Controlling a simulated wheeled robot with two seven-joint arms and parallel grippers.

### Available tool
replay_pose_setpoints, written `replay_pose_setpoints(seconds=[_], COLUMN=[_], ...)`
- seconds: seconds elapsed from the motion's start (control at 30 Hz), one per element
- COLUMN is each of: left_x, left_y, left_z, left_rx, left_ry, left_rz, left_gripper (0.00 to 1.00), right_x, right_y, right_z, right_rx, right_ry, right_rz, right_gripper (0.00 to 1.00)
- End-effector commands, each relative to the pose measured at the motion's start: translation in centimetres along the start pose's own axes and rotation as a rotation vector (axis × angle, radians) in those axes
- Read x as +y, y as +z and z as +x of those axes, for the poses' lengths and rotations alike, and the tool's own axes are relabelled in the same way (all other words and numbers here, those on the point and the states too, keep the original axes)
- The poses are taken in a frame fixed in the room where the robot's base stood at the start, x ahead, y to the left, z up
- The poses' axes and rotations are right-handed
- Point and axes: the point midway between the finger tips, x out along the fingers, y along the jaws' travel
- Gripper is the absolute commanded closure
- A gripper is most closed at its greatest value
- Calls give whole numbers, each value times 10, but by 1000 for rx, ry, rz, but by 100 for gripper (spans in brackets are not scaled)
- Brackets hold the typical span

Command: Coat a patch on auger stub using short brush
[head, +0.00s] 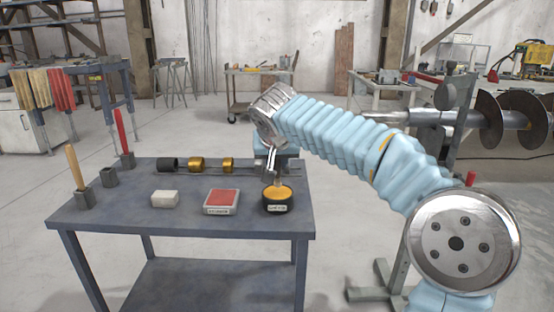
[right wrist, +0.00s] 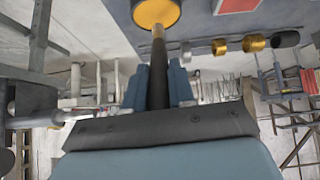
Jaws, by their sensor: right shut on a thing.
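My right gripper (head: 272,152) is over the right part of the grey table, pointing down. It is shut on the short brush (head: 277,180), whose lower end is at the yellow contents of a black pot (head: 278,206). In the right wrist view the brush's dark handle (right wrist: 158,75) stands between the blue fingers (right wrist: 160,88), and the yellow pot (right wrist: 157,10) is beyond it. Whether the bristles touch the yellow is unclear. The auger (head: 510,112), with dark spiral flights on a metal shaft, is at the right. My left gripper is out of view.
On the table (head: 150,222) are a white block (head: 164,198), a red-topped box (head: 221,201), a row of black and gold rings (head: 196,164), and holders with a wooden handle (head: 74,167) and a red handle (head: 122,131). One holder (head: 109,176) is empty.

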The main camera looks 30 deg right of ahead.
Motion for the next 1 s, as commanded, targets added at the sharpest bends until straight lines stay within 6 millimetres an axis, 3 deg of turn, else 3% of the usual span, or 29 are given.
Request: replay_pose_setpoints(seconds=[1.0], left_x=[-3], left_y=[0], left_z=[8], left_rx=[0], left_ry=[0], left_rz=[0], left_gripper=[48], right_x=[0], right_y=[6], right_z=[7], right_rx=[0], right_ry=[0], right_rz=[0], right_gripper=[100])
